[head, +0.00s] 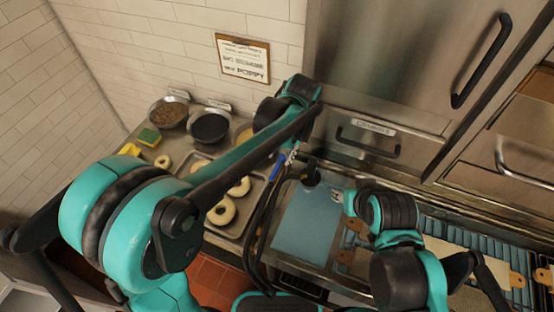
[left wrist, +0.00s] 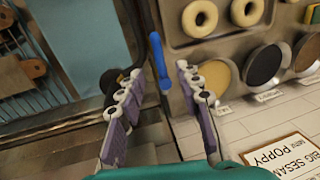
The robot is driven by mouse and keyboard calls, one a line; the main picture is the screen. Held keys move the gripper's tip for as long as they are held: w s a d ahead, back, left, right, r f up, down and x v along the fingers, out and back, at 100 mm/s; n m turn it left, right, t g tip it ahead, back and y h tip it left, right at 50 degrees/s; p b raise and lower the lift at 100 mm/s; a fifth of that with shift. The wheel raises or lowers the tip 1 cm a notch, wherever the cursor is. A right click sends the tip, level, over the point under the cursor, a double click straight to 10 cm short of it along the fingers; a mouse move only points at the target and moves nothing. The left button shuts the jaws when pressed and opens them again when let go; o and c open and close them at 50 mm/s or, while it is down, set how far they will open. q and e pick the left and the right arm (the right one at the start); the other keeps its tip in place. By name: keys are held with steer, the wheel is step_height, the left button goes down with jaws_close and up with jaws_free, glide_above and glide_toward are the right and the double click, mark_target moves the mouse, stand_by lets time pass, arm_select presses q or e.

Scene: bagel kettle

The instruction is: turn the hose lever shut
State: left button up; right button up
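The blue hose lever (head: 279,165) shows in the head view beside the steel basin, at the top of black hoses. In the left wrist view the lever (left wrist: 158,58) stands between the two finger lines, just beyond the tips. My left gripper (head: 291,157) reaches down over it and is partly hidden by its own arm. Its purple-and-white fingers (left wrist: 160,80) are spread apart, and I see no grip on the lever. A black fitting (left wrist: 112,80) is close behind the left finger.
A bagel tray (head: 232,232) and topping bowls (head: 210,127) lie left of the lever. A basin with a blue surface (head: 305,225) is right of it. A steel cabinet (head: 400,90) and tiled wall stand behind. Boards with bagel racks (head: 450,252) lie at the right.

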mark_target(276, 169)
arm_select(q)
steer(key=f, duration=0.2)
steer(key=f+b, duration=0.1)
steer(key=f, duration=0.2)
steer(key=a+f, duration=0.1)
steer(key=f, duration=0.1)
steer(key=shift+w+a+f, duration=0.1)
steer(key=shift+w+f, duration=0.2)
steer(key=shift+f, duration=0.05)
jaws_close()
